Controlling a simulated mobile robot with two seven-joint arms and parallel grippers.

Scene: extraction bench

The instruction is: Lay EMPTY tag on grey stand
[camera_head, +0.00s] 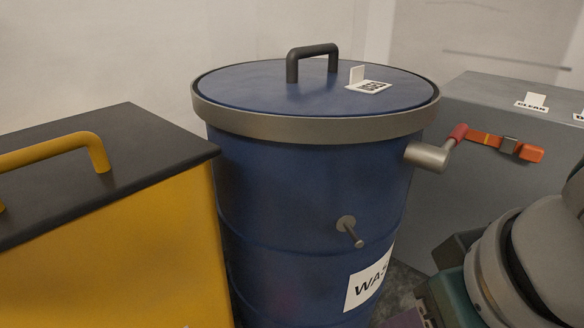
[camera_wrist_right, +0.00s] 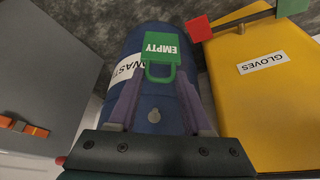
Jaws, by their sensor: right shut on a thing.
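The green EMPTY tag (camera_wrist_right: 160,50) shows in the right wrist view, with its loop between the purple fingers of my right gripper (camera_wrist_right: 160,95). The gripper is shut on it, in front of the blue drum. In the head view only part of this gripper shows at the bottom right; its fingertips and the tag are out of frame. A grey box-like stand (camera_head: 460,105) is at the right of the head view, behind the drum, with a white CLEAN card (camera_head: 532,102) on top. It also seems to show at the left of the wrist view (camera_wrist_right: 40,70). My left gripper is not in view.
The blue WASTE drum (camera_head: 300,190) stands in the middle, with a handle (camera_head: 312,60) and white card (camera_head: 368,84) on its lid. A yellow bin (camera_head: 120,250) with a dark lid is at left.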

